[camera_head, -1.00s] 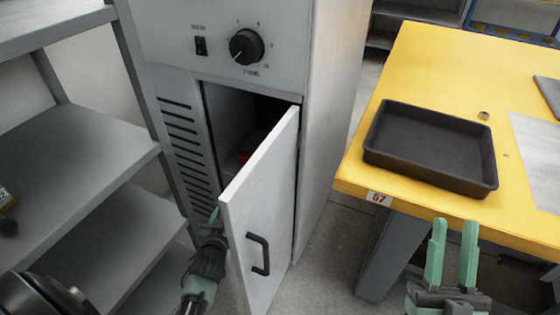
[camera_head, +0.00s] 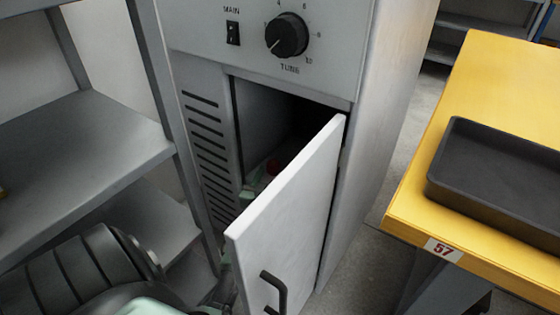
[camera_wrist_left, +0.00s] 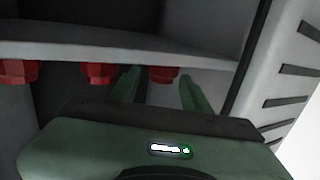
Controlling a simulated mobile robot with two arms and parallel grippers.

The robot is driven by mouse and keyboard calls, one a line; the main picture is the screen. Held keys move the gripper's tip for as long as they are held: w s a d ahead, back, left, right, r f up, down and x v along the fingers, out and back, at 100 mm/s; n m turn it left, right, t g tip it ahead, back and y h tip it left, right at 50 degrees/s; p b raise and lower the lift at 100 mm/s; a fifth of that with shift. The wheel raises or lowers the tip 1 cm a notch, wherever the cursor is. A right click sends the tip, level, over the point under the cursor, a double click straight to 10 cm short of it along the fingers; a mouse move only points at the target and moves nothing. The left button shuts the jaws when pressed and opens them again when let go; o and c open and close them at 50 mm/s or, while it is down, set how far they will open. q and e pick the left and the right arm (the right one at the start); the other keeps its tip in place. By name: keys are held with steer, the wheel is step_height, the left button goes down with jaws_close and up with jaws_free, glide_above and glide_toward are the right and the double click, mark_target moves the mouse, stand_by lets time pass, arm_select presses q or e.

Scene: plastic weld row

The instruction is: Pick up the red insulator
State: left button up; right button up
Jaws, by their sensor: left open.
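In the head view, the left gripper (camera_head: 256,178) is mostly hidden by the door. My right gripper is out of view.
The door, with its dark handle (camera_head: 273,290), stands close to my left arm. Grey shelving (camera_head: 85,140) is at left. A yellow table (camera_head: 490,80) with a black tray (camera_head: 500,175) is at right. The cabinet's slotted side panel (camera_wrist_left: 295,75) borders the opening.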

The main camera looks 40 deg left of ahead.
mark_target(275, 160)
arm_select(q)
steer(key=b+x, duration=0.3)
steer(key=x, duration=0.3)
steer(key=shift+w+a+r, duration=0.1)
steer(key=shift+a+r, duration=0.05)
steer(key=shift+a, duration=0.15)
steer(key=shift+w+a, duration=0.25)
steer(key=shift+w, duration=0.25)
steer(key=shift+r, duration=0.1)
jaws_close()
steer(key=shift+r, duration=0.15)
